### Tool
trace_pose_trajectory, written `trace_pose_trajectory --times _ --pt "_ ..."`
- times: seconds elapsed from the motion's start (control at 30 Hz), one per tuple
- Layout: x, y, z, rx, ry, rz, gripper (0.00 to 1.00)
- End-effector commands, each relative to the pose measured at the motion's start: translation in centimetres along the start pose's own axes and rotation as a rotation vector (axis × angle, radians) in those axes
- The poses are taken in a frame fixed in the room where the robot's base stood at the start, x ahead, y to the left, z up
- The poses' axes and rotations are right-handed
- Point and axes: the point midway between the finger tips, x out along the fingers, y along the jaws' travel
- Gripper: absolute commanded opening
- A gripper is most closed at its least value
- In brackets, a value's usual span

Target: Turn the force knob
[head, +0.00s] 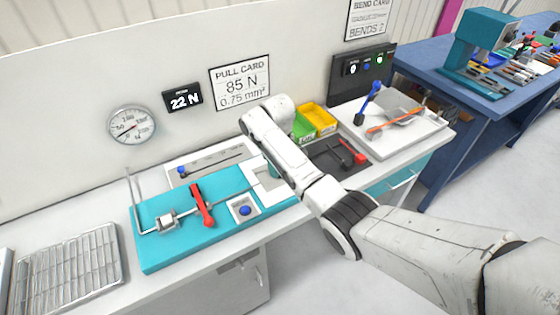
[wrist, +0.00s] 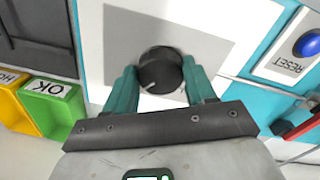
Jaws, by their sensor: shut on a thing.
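The force knob (wrist: 158,72) is black and round with a white pointer line, on a light plate (wrist: 205,45) in the wrist view. My gripper (wrist: 161,82) has its teal fingers on both sides of the knob and is shut on it. The pointer line points toward the lower left of that view. In the head view my arm hides the knob, and my gripper (head: 271,170) shows only in part by the teal panel (head: 165,250). The small display (head: 182,97) on the wall reads 22 N. The pull card (head: 240,82) reads 85 N and 0.75 mm².
A blue reset button (wrist: 307,43) sits beside the knob plate. A red-handled lever (head: 202,205) stands on the panel. Green (head: 303,127) and yellow (head: 318,119) bins lie behind my wrist. A round gauge (head: 132,125) hangs on the wall. A wire rack (head: 70,268) lies at left.

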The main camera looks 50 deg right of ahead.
Motion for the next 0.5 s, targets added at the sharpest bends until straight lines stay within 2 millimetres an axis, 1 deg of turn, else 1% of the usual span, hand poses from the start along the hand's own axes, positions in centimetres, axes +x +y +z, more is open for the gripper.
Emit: trace_pose_trajectory --times 0.2,0.5 --pt "-0.17 -0.15 -0.18 0.195 -0.008 0.001 0.24" --pt "-0.09 -0.18 -0.21 0.408 -0.018 0.001 0.24"
